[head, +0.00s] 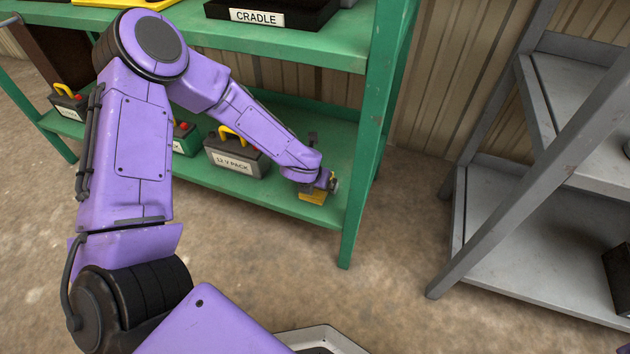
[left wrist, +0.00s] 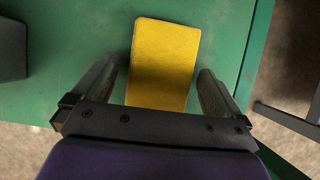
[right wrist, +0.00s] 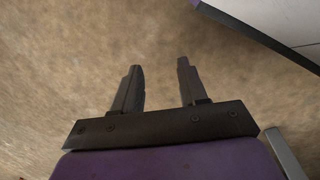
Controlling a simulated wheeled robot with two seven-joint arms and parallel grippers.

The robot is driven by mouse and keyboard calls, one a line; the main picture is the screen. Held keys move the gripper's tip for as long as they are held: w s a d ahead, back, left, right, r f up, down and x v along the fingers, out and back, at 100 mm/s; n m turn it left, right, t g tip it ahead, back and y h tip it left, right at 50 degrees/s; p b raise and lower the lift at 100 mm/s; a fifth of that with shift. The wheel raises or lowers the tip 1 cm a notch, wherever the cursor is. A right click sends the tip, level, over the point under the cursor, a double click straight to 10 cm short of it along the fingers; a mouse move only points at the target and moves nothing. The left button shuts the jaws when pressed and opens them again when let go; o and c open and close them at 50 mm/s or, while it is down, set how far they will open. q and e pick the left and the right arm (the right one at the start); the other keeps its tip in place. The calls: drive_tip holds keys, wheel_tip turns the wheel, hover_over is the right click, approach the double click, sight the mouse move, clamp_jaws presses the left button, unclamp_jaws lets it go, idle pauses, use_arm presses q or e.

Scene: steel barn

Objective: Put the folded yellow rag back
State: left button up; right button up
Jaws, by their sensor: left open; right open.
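The folded yellow rag (head: 313,196) lies on the green lower shelf (head: 330,160), near its right front corner. In the left wrist view the rag (left wrist: 163,62) is a flat yellow rectangle on the green surface. My left gripper (left wrist: 160,85) is open, with one finger on each side of the rag's near part. A gap shows between each finger and the rag. In the head view my left gripper (head: 318,184) is at the rag and partly covers it. My right gripper (right wrist: 158,75) is open and empty above bare floor.
A battery labelled 12 V PACK (head: 234,153) stands left of the rag, with more batteries further left. The green shelf leg (head: 362,170) rises just right of the rag. A black cradle (head: 272,12) is on the shelf above. A grey rack (head: 500,230) stands at right.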

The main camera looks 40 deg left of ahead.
use_arm(q)
drive_tip(key=shift+r+p, duration=0.3)
drive_tip(key=shift+r, duration=0.15)
drive_tip(key=p+v, duration=0.5)
drive_tip(key=v, duration=0.6)
drive_tip(key=s+f+m+g+y, duration=0.1)
drive_tip(key=s+f+m, duration=0.7)
drive_tip(key=s+m, duration=0.4)
drive_tip(key=s+f+m+g, duration=0.1)
drive_tip(key=s+f+m, duration=0.8)
drive_tip(key=m, duration=1.1)
drive_tip(key=s, duration=0.3)
drive_tip(key=shift+s+d+f+y+p, duration=0.25)
drive_tip(key=shift+s+y+p, duration=0.05)
drive_tip(key=shift+s+y, duration=0.1)
use_arm(e)
drive_tip(key=w+r+m+t+h, duration=0.2)
drive_tip(key=w+r+m+t, duration=0.2)
drive_tip(key=w+r, duration=0.1)
drive_tip(key=shift+d+r, duration=0.25)
drive_tip(key=shift+d, duration=0.05)
use_arm(q)
drive_tip(key=shift+r, duration=0.1)
use_arm(e)
drive_tip(key=shift+r, duration=0.1)
